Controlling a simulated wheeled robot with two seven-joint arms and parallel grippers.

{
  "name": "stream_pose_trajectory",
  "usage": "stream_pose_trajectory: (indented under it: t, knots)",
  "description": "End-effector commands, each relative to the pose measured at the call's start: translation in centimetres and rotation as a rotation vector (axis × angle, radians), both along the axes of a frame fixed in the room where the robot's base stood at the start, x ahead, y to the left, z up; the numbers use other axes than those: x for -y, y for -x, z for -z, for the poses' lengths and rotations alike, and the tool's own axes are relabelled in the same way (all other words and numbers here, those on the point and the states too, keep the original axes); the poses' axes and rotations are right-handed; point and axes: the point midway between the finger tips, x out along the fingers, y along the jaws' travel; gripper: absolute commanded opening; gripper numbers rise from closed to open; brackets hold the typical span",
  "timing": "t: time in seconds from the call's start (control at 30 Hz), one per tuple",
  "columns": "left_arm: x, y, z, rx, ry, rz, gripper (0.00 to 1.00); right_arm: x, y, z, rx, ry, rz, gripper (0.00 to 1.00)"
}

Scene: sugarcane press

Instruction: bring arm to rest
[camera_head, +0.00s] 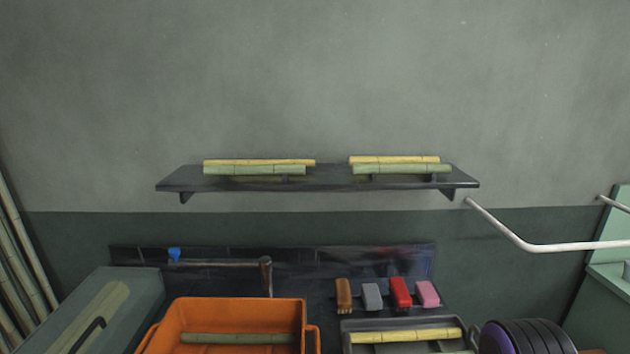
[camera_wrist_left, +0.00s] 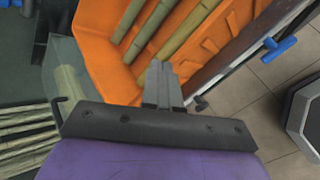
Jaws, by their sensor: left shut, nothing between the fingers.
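My left gripper (camera_wrist_left: 160,82) shows in the left wrist view with its two grey fingers together and nothing between them. It is over the orange crate (camera_wrist_left: 88,28), in front of its wall; the height between them is unclear. Several green cane pieces (camera_wrist_left: 178,32) lie in the crate. In the head view neither gripper shows. A purple and black part at the lower right there looks like part of my own arm.
In the head view the orange crate (camera_head: 235,310) stands beside a grey tray (camera_head: 395,323) with yellow cane (camera_head: 405,336). Several coloured blocks (camera_head: 401,292) stand behind the tray. A wall shelf (camera_head: 330,179) holds cane. A white bent pipe (camera_head: 540,247) juts in at right.

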Motion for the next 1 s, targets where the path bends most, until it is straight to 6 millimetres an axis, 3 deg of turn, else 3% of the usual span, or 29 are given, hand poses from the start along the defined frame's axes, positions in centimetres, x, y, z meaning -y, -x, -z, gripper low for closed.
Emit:
stream_pose_trajectory:
  t: [0.03, 0.1, 0.2, 0.3, 0.5, 0.63, 0.7, 1.0]
  knots:
    - [1.5, 3.0, 3.4, -0.102, -0.125, 0.125, 0.00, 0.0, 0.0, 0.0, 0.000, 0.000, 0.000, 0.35]
    - [2.5, 7.5, 7.3, -0.228, -0.290, 0.293, 0.00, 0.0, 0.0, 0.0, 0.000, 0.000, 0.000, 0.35]
    - [2.6, 13.3, 11.1, -0.372, -0.491, 0.517, 0.00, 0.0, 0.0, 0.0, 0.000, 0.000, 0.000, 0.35]
    - [1.9, 17.8, 13.2, -0.474, -0.647, 0.708, 0.00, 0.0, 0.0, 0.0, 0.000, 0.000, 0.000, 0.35]
    - [-0.1, 24.1, 14.9, -0.607, -0.884, 1.025, 0.00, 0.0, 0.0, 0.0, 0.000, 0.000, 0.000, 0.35]
    - [-1.4, 27.1, 15.1, -0.663, -1.014, 1.215, 0.00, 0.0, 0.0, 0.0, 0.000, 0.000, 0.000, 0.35]
    - [-1.4, 26.8, 18.5, -0.659, -1.009, 1.201, 0.00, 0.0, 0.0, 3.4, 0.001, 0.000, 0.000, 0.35]
    - [-1.3, 26.7, 26.8, -0.658, -1.005, 1.196, 0.00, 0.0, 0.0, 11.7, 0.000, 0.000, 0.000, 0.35]
